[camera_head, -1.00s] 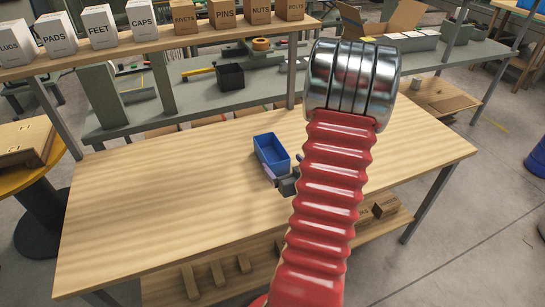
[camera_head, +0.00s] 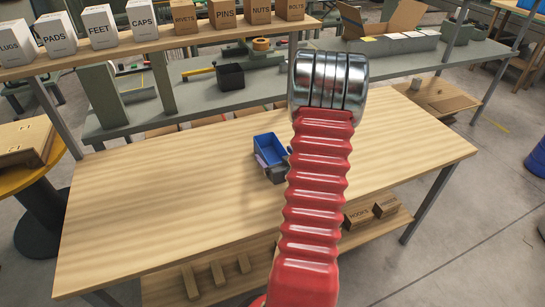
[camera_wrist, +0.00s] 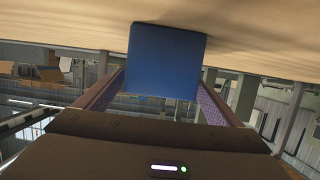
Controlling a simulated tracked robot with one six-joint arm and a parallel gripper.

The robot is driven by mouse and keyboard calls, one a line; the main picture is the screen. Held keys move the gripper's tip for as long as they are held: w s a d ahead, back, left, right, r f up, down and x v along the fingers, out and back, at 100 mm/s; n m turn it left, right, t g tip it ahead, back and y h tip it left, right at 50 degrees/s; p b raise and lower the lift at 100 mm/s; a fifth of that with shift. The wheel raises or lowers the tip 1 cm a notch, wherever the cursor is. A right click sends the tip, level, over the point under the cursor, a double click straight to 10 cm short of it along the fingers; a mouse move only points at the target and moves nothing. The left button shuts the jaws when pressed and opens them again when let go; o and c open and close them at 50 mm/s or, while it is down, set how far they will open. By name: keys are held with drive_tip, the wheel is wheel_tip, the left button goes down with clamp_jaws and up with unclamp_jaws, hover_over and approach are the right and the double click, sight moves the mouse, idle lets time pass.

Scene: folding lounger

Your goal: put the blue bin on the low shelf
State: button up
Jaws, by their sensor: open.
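The blue bin (camera_head: 270,147) stands on the wooden table, near the middle, partly hidden by my gripper and red arm. In the wrist view the blue bin (camera_wrist: 166,62) fills the space between my two fingers, with the table surface above it in that picture. My gripper (camera_wrist: 160,95) is open, with one finger along each side of the bin; I cannot tell whether they touch it. In the head view my gripper (camera_head: 273,166) is at the bin's near side. A low wooden shelf (camera_head: 259,272) runs under the table, partly hidden by my arm.
On the low shelf are wooden blocks (camera_head: 217,272) at left and small cartons (camera_head: 358,216) at right. A raised shelf at the back holds labelled boxes (camera_head: 184,16). A dark bin (camera_head: 231,77) sits on the grey bench behind. Most of the tabletop (camera_head: 170,200) is clear.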

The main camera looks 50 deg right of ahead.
sight(272, 161)
drive_tip(key=shift+x, duration=2.25)
drive_tip(key=c, duration=1.3)
drive_tip(key=shift+o, duration=0.2)
drive_tip(key=shift+r, duration=0.1)
wheel_tip(272, 161, up, 10)
